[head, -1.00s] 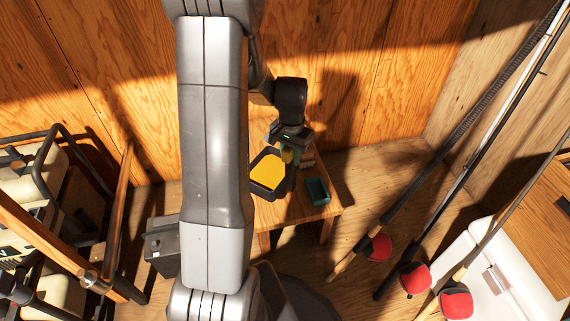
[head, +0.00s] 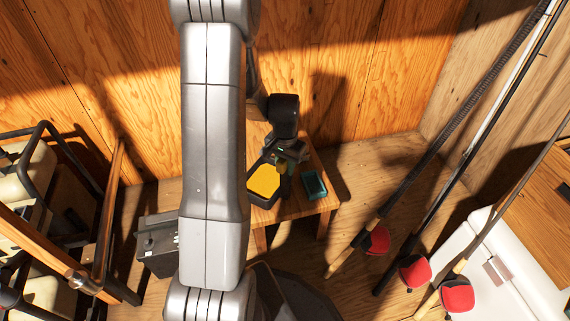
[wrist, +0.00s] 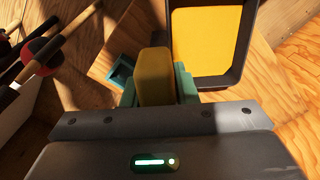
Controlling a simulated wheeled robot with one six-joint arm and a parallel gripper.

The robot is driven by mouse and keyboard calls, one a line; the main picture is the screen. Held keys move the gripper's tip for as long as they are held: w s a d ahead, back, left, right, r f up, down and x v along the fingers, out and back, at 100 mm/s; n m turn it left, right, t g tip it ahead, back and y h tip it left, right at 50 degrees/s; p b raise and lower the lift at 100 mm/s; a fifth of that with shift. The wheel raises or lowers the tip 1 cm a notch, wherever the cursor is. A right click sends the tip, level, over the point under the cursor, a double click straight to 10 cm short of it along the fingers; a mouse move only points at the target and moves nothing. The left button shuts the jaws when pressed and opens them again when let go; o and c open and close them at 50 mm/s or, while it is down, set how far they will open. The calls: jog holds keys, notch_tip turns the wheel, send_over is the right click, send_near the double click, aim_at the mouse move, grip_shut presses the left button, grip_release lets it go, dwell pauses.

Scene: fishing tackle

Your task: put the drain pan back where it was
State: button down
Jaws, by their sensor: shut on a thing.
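The drain pan, a dark tray with a yellow inside (head: 264,180), is at the left part of the small wooden table (head: 302,208). In the wrist view the pan (wrist: 212,40) is at the upper right, beyond the fingers. My gripper (head: 284,165) is shut on a yellow, handle-like block at the pan's side. This block (wrist: 154,78) stands between the teal fingers in the wrist view. The join between block and pan is hidden. I cannot tell whether the pan touches the tabletop.
A small teal tray (head: 314,185) lies on the table right of the pan. Rods with red ends (head: 409,271) lean on the right beside a white chest (head: 482,262). A grey metal box (head: 157,246) and a rack stand at left. A wooden wall rises behind.

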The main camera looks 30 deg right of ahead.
jog(key=c, duration=1.1)
grip_release()
jog(key=shift+c, duration=0.2)
notch_tip(320, 180, up, 12)
jog(key=p, duration=0.4)
jog(key=shift+r, duration=0.1)
notch_tip(320, 180, down, 12)
jog(key=b, duration=0.4)
jog(key=shift+r+p, duration=0.55)
jog(key=shift+r, duration=0.95)
